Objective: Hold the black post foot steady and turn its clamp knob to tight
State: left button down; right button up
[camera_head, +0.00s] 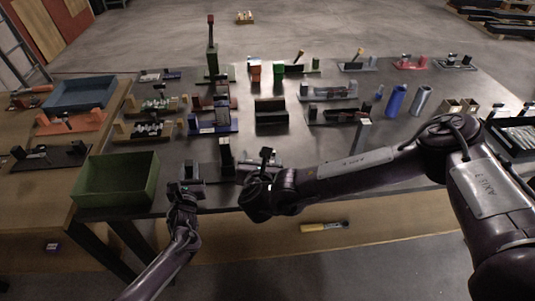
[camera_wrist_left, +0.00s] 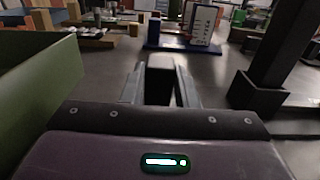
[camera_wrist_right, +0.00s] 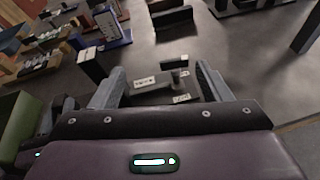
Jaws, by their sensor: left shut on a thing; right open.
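A tall black post (camera_head: 227,153) stands near the table's front edge; its square black foot (camera_wrist_left: 258,96) shows in the left wrist view. My left gripper (camera_head: 187,186) is left of it and apart from it, shut on a dark block (camera_wrist_left: 160,72) whose identity I cannot tell. My right gripper (camera_wrist_right: 157,82) is open above a dark plate (camera_wrist_right: 155,92) with white labels. A small T-shaped dark knob (camera_wrist_right: 175,65) stands up from the plate between the fingers, apparently untouched. My right wrist hides part of this spot in the head view. Whether plate and post are joined is unclear.
A green bin (camera_head: 117,180) stands close left of my left gripper. Blue (camera_head: 396,100) and grey bottles stand right. A yellow-handled tool (camera_head: 324,227) lies below the table's front edge.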

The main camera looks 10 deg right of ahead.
jog(key=shift+n, duration=0.6)
jog(key=w+d+f, duration=0.1)
jog(key=w+f, duration=0.1)
jog(key=w+d+f, duration=0.1)
jog(key=w+f, duration=0.2)
jog(key=w+d+f, duration=0.1)
jog(key=w+f, duration=0.1)
jog(key=w, duration=0.1)
jog(key=shift+w+d+f, duration=0.15)
jog(key=shift+w+d, duration=0.1)
jog(key=shift+d, duration=0.05)
jog(key=c, duration=1)
